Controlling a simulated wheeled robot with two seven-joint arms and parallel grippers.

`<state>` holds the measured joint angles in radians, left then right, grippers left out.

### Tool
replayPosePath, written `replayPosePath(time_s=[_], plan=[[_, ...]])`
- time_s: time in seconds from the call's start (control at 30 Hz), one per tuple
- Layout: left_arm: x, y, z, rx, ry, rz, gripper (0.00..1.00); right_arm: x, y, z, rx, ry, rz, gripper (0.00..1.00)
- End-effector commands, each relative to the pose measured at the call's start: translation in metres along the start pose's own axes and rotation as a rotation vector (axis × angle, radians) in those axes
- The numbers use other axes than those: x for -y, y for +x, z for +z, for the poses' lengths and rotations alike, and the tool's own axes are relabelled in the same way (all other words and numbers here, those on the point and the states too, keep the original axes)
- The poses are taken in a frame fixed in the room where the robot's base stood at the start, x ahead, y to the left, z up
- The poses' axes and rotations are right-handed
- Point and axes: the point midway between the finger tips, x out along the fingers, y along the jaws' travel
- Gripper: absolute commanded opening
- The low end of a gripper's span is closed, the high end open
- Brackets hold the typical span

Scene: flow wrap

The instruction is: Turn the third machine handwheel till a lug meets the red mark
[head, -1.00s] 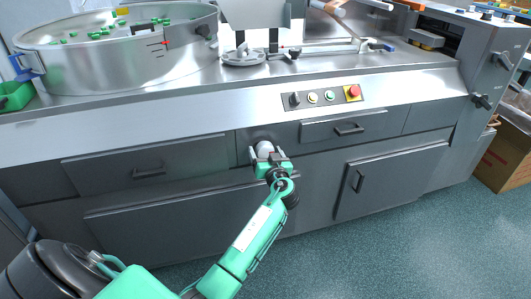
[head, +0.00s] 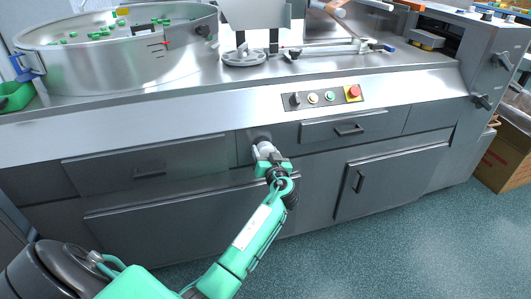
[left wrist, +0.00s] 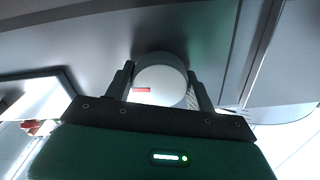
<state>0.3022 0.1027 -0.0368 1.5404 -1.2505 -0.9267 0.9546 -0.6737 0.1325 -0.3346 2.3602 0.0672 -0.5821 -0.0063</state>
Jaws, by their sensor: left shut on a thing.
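My left gripper (head: 266,152) is at the dark front panel of the machine, below the worktop edge. In the left wrist view its two fingers (left wrist: 160,88) stand on either side of a white round knob (left wrist: 163,72) and are shut on it. A short red mark (left wrist: 141,90) shows on the knob's pale face. No lugs can be made out on it, and the fingers hide its sides. A spoked grey handwheel (head: 244,58) lies on the worktop, apart from the gripper. My right gripper is not in view.
A large steel bowl (head: 120,65) with green pieces stands at the back left. Buttons and a red stop button (head: 353,91) sit on the sloped panel above right. Drawer handles (head: 349,130) stick out nearby. The floor in front is clear.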

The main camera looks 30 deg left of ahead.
Motion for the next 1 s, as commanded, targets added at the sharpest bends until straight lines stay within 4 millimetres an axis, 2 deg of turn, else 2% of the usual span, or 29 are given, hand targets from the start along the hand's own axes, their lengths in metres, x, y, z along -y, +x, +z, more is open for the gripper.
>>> replayPosePath(time_s=[0.3, 0.4, 0.6, 1.0], plan=[[0.001, 0.0, -0.001, 0.001, 0.219, -0.001, 0.33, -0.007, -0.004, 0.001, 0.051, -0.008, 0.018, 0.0], [0.001, 0.0, -0.001, 0.001, 0.287, 0.0, 0.33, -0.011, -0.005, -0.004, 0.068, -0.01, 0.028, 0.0], [0.001, 0.0, 0.0, 0.002, 0.397, 0.0, 0.33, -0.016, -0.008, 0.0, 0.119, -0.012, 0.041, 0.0], [0.0, 0.0, 0.001, 0.001, 0.477, 0.0, 0.33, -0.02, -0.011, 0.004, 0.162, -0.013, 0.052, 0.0]])
